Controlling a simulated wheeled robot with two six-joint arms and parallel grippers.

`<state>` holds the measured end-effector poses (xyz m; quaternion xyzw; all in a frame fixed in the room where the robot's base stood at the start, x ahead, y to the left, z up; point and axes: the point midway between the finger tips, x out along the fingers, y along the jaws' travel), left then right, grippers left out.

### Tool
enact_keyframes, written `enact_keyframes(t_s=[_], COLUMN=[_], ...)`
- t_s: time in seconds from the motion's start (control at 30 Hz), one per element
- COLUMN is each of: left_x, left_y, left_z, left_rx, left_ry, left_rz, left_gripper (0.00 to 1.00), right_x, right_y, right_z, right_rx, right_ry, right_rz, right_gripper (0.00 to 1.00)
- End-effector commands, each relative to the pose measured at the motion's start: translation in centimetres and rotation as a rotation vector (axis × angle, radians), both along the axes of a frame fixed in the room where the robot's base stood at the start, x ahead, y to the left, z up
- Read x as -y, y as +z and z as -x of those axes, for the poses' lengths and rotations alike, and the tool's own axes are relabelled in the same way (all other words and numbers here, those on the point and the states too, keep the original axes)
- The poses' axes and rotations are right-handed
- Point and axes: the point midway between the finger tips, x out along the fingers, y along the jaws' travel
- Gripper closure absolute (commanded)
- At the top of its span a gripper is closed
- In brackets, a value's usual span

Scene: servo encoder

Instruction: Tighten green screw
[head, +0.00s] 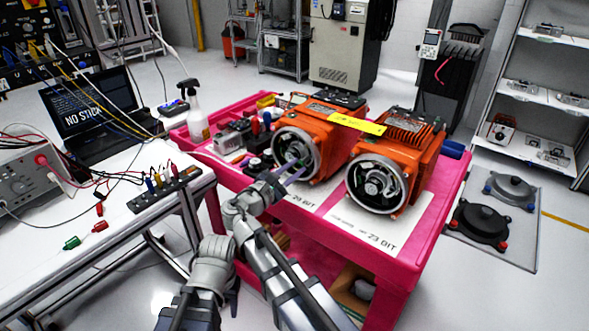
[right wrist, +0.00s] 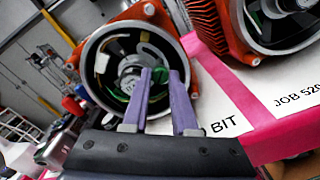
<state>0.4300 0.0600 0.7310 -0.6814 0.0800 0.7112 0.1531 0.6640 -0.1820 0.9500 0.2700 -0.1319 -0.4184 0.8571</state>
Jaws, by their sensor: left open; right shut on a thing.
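The left orange motor (head: 312,132) stands on the pink cart, its round open front facing me. It also shows in the right wrist view (right wrist: 88,62). My right gripper (head: 292,172) reaches into this opening. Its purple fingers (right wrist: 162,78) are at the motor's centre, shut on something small. Green (right wrist: 127,84) shows inside the opening by the fingertips, where the green screw seems to be; the fingers mostly hide what they hold. My left gripper (head: 233,298) is open and empty, low beside the cart's left side, away from the motors.
A second orange motor (head: 398,165) stands close on the right. A yellow tag (head: 357,124) lies across the motors' tops. A spray bottle (head: 195,112) and small parts stand on the cart's left. A white bench (head: 100,250) with wires and a laptop (head: 97,112) is at left.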

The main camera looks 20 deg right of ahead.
Motion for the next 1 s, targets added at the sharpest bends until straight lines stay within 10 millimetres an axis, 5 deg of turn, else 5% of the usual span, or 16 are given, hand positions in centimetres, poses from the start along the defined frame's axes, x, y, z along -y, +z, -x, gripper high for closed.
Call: enact_keyframes(t_s=[1.0], left_x=[0.0], left_y=[-0.05], left_z=[0.0], left_rx=[0.0], left_ry=[0.0], left_rz=[0.0], left_gripper=[0.5], right_x=[0.01], right_y=[-0.1], right_z=[0.09], right_rx=[0.582], right_ry=[-0.001], right_rz=[-0.457], right_gripper=[1.0])
